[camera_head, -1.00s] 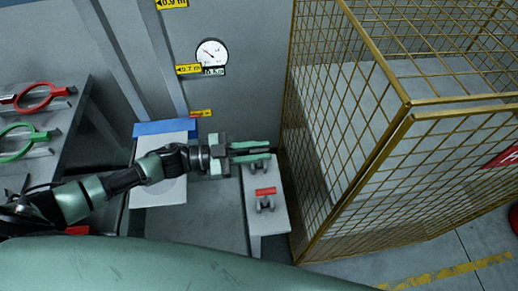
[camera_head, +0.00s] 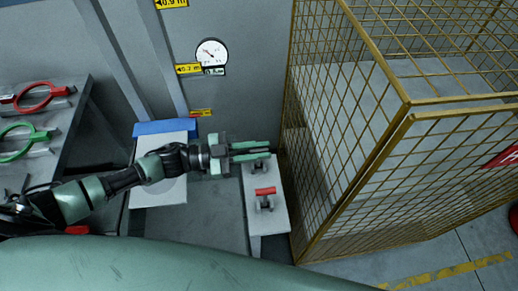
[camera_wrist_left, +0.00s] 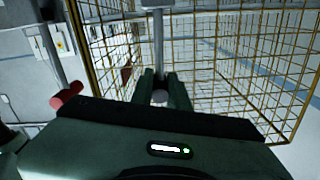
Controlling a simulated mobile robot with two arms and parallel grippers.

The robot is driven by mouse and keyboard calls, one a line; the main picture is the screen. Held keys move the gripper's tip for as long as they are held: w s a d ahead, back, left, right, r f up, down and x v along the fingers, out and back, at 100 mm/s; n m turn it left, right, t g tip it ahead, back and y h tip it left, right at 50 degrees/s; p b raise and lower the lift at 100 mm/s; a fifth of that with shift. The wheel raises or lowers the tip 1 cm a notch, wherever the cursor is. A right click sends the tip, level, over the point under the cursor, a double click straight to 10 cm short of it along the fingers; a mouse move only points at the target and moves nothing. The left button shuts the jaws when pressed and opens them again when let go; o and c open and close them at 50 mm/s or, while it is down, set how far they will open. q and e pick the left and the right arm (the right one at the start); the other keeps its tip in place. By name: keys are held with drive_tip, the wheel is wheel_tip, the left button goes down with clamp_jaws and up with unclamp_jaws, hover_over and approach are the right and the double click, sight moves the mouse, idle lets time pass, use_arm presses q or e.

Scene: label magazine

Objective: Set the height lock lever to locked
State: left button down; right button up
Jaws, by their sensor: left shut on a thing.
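My left gripper (camera_head: 266,151) is over the far end of a grey bench (camera_head: 278,215), pointing right. Its green fingers are shut on a lever (camera_wrist_left: 160,97), whose grey round end shows between the fingertips in the left wrist view. In the head view, the fingers hide most of this lever, and its small dark bracket (camera_head: 259,168) shows just below them. A second lever with a red handle (camera_head: 265,191) stands nearer on the same bench, apart from the gripper. It also shows at left in the left wrist view (camera_wrist_left: 67,97). I cannot read which lever is the height lock.
A yellow mesh cage (camera_head: 350,150) stands close to the right of the bench and fingertips. A round gauge (camera_head: 211,52) hangs on the wall behind. A table with a red ring tool (camera_head: 34,97) and a green ring tool (camera_head: 22,142) is at left.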

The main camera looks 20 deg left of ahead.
use_arm(q)
drive_tip(key=shift+s, duration=0.15)
idle(0.6)
drive_tip(key=s+m, duration=0.1)
drive_tip(key=s+d+f+m+b, duration=0.1)
drive_tip(key=m, duration=0.1)
drive_tip(key=s+m+b, duration=0.1)
drive_tip(key=m, duration=0.1)
drive_tip(key=shift+s+d+f, duration=0.2)
drive_tip(key=shift+d+f, duration=0.05)
drive_tip(key=shift+d, duration=0.05)
drive_tip(key=s+f+m+b, duration=0.1)
drive_tip(key=m, duration=0.1)
drive_tip(key=s+d+m+b, duration=0.1)
drive_tip(key=shift+f+m, duration=0.35)
drive_tip(key=shift+m, duration=0.05)
drive_tip(key=shift+s+f, duration=0.4)
drive_tip(key=shift+s, duration=0.05)
drive_tip(key=c, duration=1.4)
unclamp_jaws()
drive_tip(key=shift+o, duration=0.2)
